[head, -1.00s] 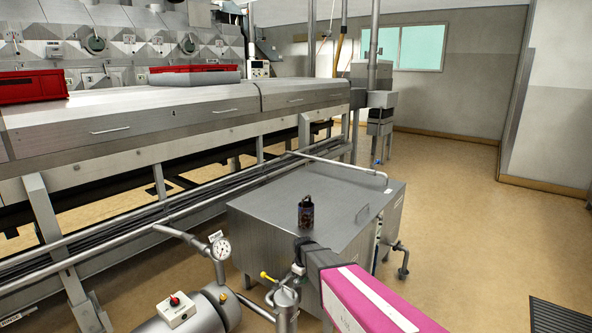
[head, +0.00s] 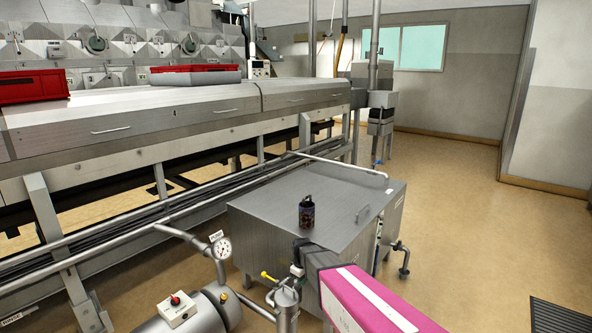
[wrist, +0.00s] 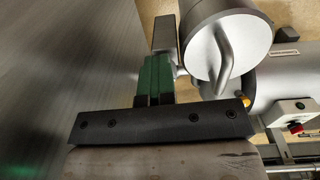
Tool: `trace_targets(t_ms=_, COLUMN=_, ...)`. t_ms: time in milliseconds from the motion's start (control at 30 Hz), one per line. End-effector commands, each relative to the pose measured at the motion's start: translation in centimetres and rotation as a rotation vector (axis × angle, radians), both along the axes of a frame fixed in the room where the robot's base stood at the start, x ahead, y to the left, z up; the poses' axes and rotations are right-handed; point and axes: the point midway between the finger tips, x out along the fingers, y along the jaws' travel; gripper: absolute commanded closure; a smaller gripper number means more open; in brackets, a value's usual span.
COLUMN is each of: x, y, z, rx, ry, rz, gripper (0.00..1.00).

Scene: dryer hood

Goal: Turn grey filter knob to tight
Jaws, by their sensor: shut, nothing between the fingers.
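The grey filter shows in the head view as an upright metal cylinder (head: 287,302) at the bottom centre. In the wrist view its round grey top (wrist: 205,30) lies to the right of the fingers, with a curved grey bar handle (wrist: 225,58) across it. I cannot read any tight marking. My gripper (head: 297,270) is by the filter's upper end in the head view, partly hidden by its own dark body. In the wrist view my gripper (wrist: 155,78) shows green finger pads pressed together with nothing between them. The fingers are beside the handle, not around it.
A steel cabinet (head: 270,215) with a dark can (head: 306,212) on top stands behind the gripper. A yellow-handled valve (head: 268,276), a pressure gauge (head: 221,248) and a horizontal tank (head: 208,312) with a red-knobbed switch box (head: 178,309) lie to the left.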

Motion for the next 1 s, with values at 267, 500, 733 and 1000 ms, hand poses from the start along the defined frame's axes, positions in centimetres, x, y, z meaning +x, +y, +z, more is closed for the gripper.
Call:
trace_targets(t_ms=267, x=-2.0, y=0.3, z=-0.5, rx=0.009, ry=0.055, rz=0.008, gripper=1.0)
trace_targets(t_ms=500, x=-1.9, y=0.1, z=2.1, rx=0.007, ry=0.05, rz=0.003, gripper=1.0)
trace_targets(t_ms=733, x=-1.7, y=0.0, z=4.5, rx=0.006, ry=0.046, rz=0.0, gripper=1.0)
trace_targets(t_ms=1000, x=-1.5, y=-0.1, z=5.2, rx=0.006, ry=0.045, rz=-0.002, gripper=1.0)
